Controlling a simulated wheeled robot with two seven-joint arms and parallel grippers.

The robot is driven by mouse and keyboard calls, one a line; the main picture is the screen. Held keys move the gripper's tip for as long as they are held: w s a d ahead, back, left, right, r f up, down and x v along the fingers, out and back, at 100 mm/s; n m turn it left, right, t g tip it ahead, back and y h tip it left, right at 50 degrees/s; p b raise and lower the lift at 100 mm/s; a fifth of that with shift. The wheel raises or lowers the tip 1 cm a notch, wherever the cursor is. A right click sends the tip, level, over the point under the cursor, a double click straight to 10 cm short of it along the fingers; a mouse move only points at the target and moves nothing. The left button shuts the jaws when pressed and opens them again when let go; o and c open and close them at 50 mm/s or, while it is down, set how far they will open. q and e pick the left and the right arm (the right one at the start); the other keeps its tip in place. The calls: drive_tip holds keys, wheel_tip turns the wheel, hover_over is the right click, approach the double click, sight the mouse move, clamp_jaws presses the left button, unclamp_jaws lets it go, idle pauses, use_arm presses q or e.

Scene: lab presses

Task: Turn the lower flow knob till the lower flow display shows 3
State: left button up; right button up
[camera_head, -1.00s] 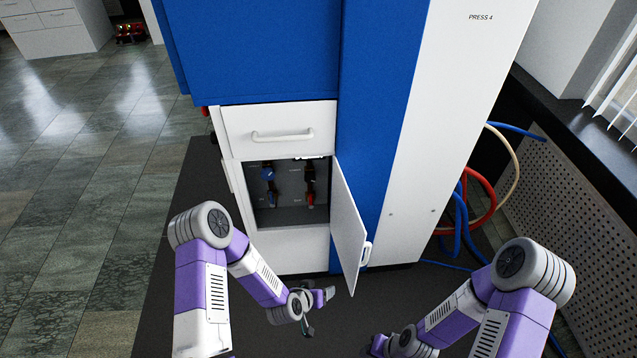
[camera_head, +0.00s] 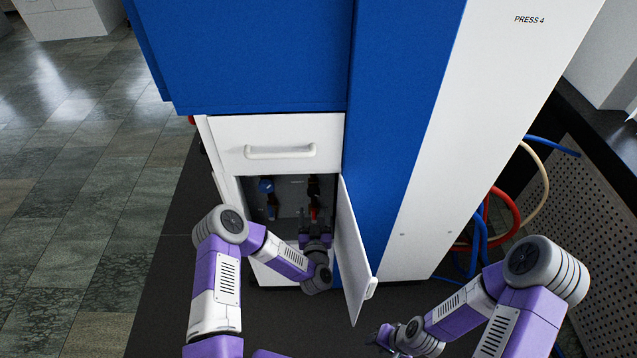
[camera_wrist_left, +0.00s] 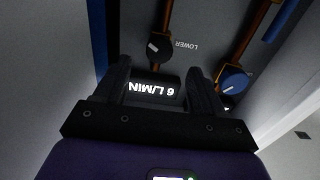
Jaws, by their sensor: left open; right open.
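The lower flow knob (camera_wrist_left: 158,47), dark with a pale pointer mark, sits on a copper-coloured pipe beside an upside-down "LOWER" label in the left wrist view. The lit display (camera_wrist_left: 152,88) just below it in the picture reads "6 L/MIN", upside down. My left gripper (camera_wrist_left: 158,68) is open, its two black fingers on either side of the display; the knob shows just beyond the fingertips, with nothing gripped. In the head view my left gripper (camera_head: 316,226) is at the opening of the cabinet (camera_head: 285,225). My right gripper (camera_head: 378,338) is open and empty, low outside the cabinet.
A blue knob (camera_wrist_left: 232,80) sits on the neighbouring pipe, right of the left gripper. The open cabinet door (camera_head: 355,260) stands close to the right of my left gripper. A closed drawer (camera_head: 278,140) is above the opening. Hoses (camera_head: 500,215) hang at the right.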

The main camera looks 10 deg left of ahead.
sight(314, 195)
use_arm(q)
drive_tip(key=b+x, duration=0.2)
drive_tip(key=x, duration=0.4)
drive_tip(key=shift+w+a, duration=0.1)
drive_tip(key=shift+w, duration=0.15)
drive_tip(key=shift+w+a, duration=0.1)
drive_tip(key=shift+w, duration=0.35)
drive_tip(key=c, duration=1)
drive_tip(key=shift+c, duration=0.2)
drive_tip(key=shift+r+m, duration=0.1)
drive_tip(key=shift+m, duration=0.2)
